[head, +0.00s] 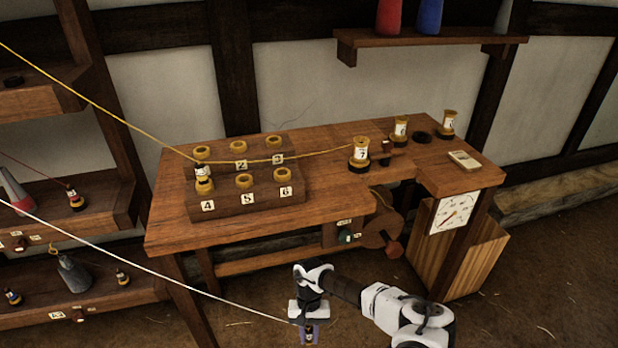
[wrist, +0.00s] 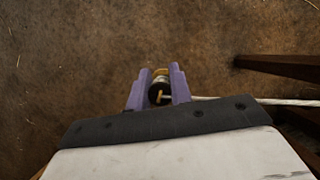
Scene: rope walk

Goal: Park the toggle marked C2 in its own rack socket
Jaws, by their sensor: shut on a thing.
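My gripper (head: 309,335) hangs low in front of the workbench, above the floor, pointing down. Its purple fingers are shut on a small toggle (head: 309,338), which also shows in the wrist view (wrist: 160,90) with a dark body, a pale band and a yellow ring. Its mark cannot be read. A white rope (head: 150,263) runs from the held toggle up to the left edge of the head view. On the bench, a wooden block (head: 255,207) carries several yellow-rimmed sockets numbered up to 6; one toggle (head: 203,178) stands at its left. No C2 label is legible.
The workbench (head: 330,195) also bears several spools, one (head: 361,152) with a yellow rope across the block. Shelves (head: 100,210) at the left hold small toggles and weights, with tiny unreadable labels. A gauge (head: 452,211) hangs at the bench's right. The floor around my gripper is clear.

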